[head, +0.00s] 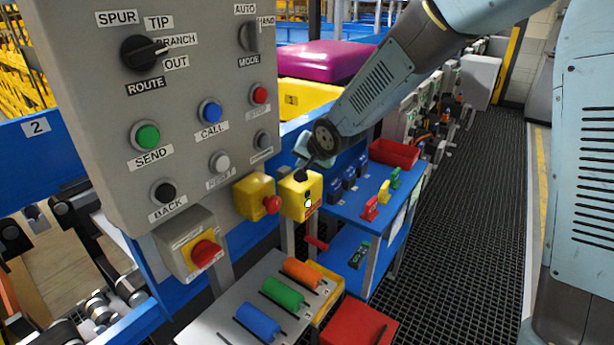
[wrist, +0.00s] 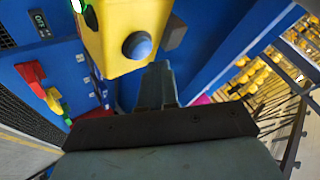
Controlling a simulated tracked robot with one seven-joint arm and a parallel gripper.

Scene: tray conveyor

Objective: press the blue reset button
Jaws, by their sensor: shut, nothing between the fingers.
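The box (wrist: 110,30) looks like the yellow box (head: 292,205) beside the panel in the head view, where the blue button is not visible. My gripper (wrist: 158,72) is shut and empty. Its fingertips lie just below and right of the button in the wrist view; I cannot tell the remaining depth. In the head view my gripper (head: 302,174) is at the top of that box, partly hidden by my arm.
A grey control panel (head: 105,95) with several knobs and buttons, including a blue CALL button (head: 210,111), stands left. A yellow box with a red button (head: 271,204) is close beside. A blue shelf (head: 345,205) with coloured parts and a red bin (head: 395,154) lies right.

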